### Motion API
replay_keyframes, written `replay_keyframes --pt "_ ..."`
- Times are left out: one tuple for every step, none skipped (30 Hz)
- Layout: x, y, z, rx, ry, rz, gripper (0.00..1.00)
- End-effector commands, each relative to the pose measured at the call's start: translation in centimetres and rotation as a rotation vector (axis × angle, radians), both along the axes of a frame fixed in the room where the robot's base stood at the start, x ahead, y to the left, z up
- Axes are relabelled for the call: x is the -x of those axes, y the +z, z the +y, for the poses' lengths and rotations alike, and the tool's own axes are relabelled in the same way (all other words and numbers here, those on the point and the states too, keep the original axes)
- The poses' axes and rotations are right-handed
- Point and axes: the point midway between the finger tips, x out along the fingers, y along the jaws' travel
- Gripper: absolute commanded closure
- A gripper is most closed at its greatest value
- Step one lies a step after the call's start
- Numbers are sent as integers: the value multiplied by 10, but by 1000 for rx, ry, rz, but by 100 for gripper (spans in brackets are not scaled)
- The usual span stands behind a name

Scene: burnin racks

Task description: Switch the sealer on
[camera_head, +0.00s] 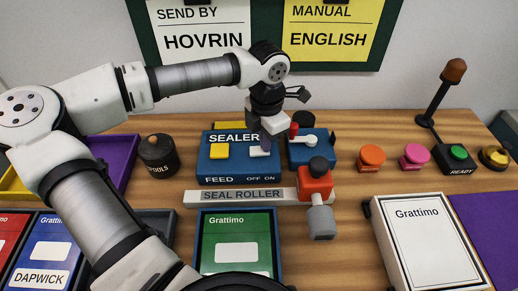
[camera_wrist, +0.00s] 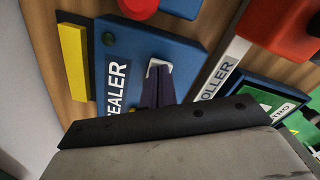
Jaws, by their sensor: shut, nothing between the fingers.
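The sealer (camera_head: 205,168) is a blue box with a yellow feed button (camera_head: 219,151) and a white switch (camera_head: 256,153) above the words OFF ON. My gripper (camera_head: 265,146) is shut and empty, pointing down at the switch. In the wrist view, the closed dark fingers (camera_wrist: 157,90) overlap the white switch (camera_wrist: 158,66) on the blue sealer (camera_wrist: 135,45). The fingers cover part of the switch, so I cannot tell which way it is set or whether they touch it.
The seal roller bar (camera_head: 195,198) with a red block (camera_head: 316,184) lies in front. A blue unit with a white lever (camera_head: 310,140) stands close right. A green Grattimo pack (camera_head: 236,240), a white one (camera_head: 425,235) and a tools pot (camera_head: 158,155) are around. Bare wood shows at right.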

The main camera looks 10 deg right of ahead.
Motion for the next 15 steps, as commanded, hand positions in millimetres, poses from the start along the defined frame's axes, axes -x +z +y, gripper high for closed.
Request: replay_keyframes --pt "0 -2 0 -1 0 0 100" --pt "0 -2 0 -1 0 0 100" --pt "0 -3 0 -1 0 0 100" --pt "0 -3 0 -1 0 0 100" --pt "0 -4 0 -1 0 0 100" --pt "0 -5 0 -1 0 0 100" --pt "0 -5 0 -1 0 0 100" --pt "0 -5 0 -1 0 0 100" --pt "0 -4 1 -2 0 1 100" --pt "0 -4 1 -2 1 2 100" --pt "0 -4 1 -2 1 2 100" --pt "0 -2 1 -3 1 2 100" --pt "0 -1 1 -3 1 2 100" --pt "0 1 1 -3 1 2 100" --pt "0 4 1 -3 1 2 100"
